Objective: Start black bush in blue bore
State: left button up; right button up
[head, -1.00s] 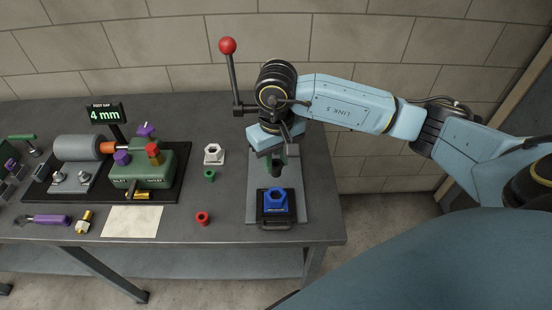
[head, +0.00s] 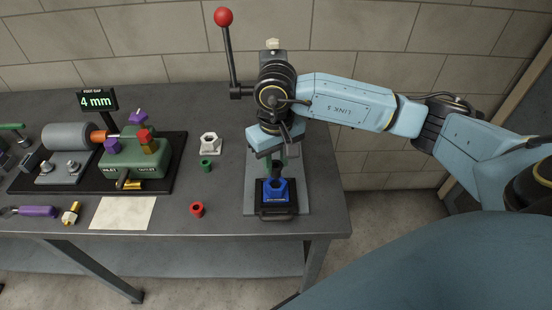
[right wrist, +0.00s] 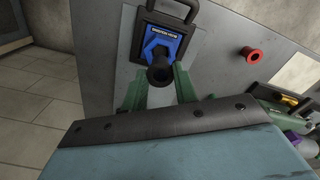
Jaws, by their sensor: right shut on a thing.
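The blue block (head: 283,193) with its bore sits in a black holder on a grey plate near the table's front edge. My right gripper (head: 279,163) is shut on the black bush (head: 279,171), just behind and above the block. In the right wrist view the bush (right wrist: 160,73) is between the green fingers (right wrist: 158,90), overlapping the near side of the blue block (right wrist: 160,40). I cannot tell whether the bush touches the block or enters the bore. My left gripper is not in view.
A red bush (head: 197,209), a green bush (head: 206,165) and a white block with a hexagonal nut shape (head: 210,144) stand left of the plate. A press lever with a red ball (head: 223,17) rises behind. A green fixture (head: 135,160) stands further left.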

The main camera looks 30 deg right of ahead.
aim_at(276, 166)
jog(key=shift+b, duration=0.6)
dwell(0.6)
dwell(0.4)
jog(key=shift+f+b, duration=2.2)
jog(key=shift+b, duration=0.35)
jog(key=o, duration=1.2)
jog(key=shift+c, duration=0.2)
jog(key=shift+r, duration=0.1)
jog(key=shift+r+p, duration=1.25)
jog(key=shift+r, duration=1.2)
